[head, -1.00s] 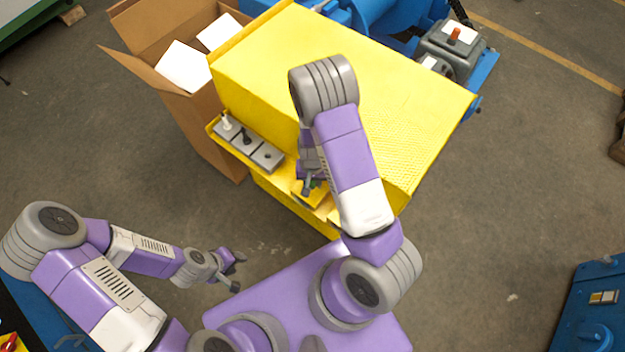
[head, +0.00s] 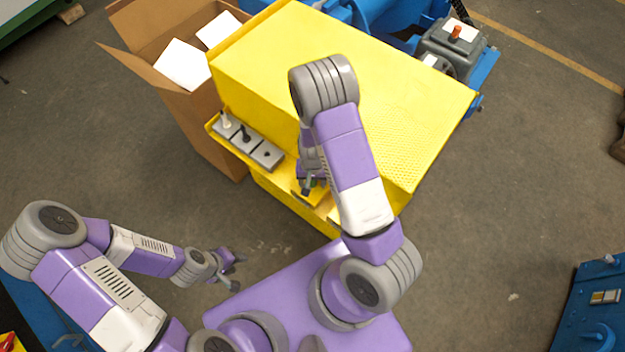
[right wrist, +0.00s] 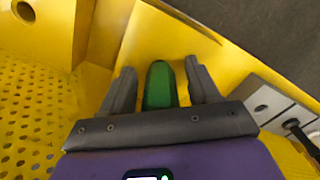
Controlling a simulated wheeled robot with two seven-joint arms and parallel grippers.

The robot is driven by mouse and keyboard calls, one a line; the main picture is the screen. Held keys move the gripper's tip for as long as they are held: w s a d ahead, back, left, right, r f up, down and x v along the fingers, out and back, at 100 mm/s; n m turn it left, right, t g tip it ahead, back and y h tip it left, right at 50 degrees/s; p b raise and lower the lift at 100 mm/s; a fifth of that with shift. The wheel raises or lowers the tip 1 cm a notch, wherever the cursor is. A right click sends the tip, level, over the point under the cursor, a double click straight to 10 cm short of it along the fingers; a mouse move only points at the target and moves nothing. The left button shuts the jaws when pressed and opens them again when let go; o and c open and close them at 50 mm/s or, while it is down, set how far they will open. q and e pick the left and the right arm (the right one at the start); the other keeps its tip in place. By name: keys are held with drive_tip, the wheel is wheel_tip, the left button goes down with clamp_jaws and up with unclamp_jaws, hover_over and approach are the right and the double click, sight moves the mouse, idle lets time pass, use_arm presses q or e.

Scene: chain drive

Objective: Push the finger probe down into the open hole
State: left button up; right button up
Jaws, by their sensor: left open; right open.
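A green rounded piece (right wrist: 160,86), which may be the finger probe, lies between the fingers of my right gripper (right wrist: 161,84) in the right wrist view. Gaps show on both sides of it, and its lower end is hidden behind the gripper's dark palm. In the head view my right gripper (head: 307,188) is low beside the yellow housing's front, right of a row of grey blocks. The nearest grey block (head: 266,155) has an open hole, also visible in the right wrist view (right wrist: 261,107). My left gripper (head: 238,272) is open and empty, left of my purple base.
The other grey blocks carry a black peg (head: 244,133) and a white peg (head: 226,120). The yellow housing (head: 260,65) rises behind them. An open cardboard box (head: 150,65) stands to the left.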

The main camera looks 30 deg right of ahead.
wheel_tip(320, 180, up, 7)
drive_tip(key=shift+r+p, duration=0.2)
drive_tip(key=shift+p, duration=0.8)
